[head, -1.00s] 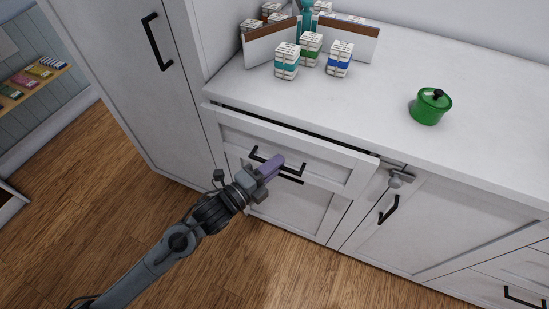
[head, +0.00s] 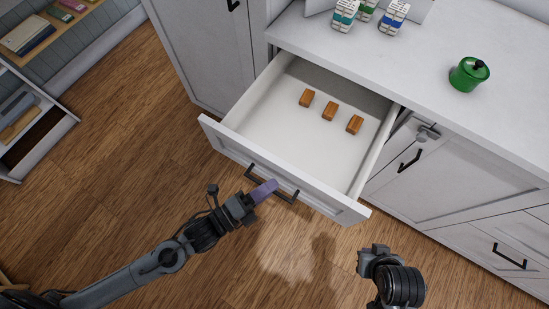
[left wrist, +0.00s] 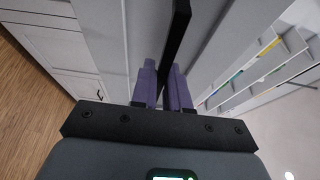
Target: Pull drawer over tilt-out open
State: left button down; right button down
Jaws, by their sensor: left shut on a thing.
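The white drawer (head: 325,201) stands well out from the cabinet, and its light inside shows. Its black bar handle (head: 286,196) is on the drawer front. My left gripper (head: 265,190) is at this handle; in the left wrist view its purple fingers (left wrist: 163,88) are shut on either side of the black bar (left wrist: 177,40). The tilt-out below is hidden behind the drawer. My right gripper (head: 373,252) is at the lower right, apart from the drawer; I cannot tell whether its jaws are open.
Several small wooden blocks lie in the drawer, one of them (head: 329,114) in the middle. A green pot (head: 469,74) and small labelled boxes (head: 393,16) stand on the white counter (head: 420,60). A cabinet door (head: 450,190) is to the right. The wooden floor in front is clear.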

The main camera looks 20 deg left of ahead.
pick_arm(q)
jog(key=s, duration=0.1)
jog(key=s+a+p, duration=0.1)
jog(key=s, duration=0.1)
jog(key=s+p, duration=0.1)
jog(key=s, duration=0.1)
jog(key=shift+s+a, duration=0.2)
jog(key=shift+a, duration=0.05)
jog(key=c, duration=1.2)
grip_release()
jog(key=shift+a, duration=0.1)
jog(key=p+v, duration=0.2)
jog(key=v, duration=0.8)
jog(key=shift+s+a+p, duration=0.25)
jog(key=shift+s+p, duration=0.05)
jog(key=shift+p, duration=0.05)
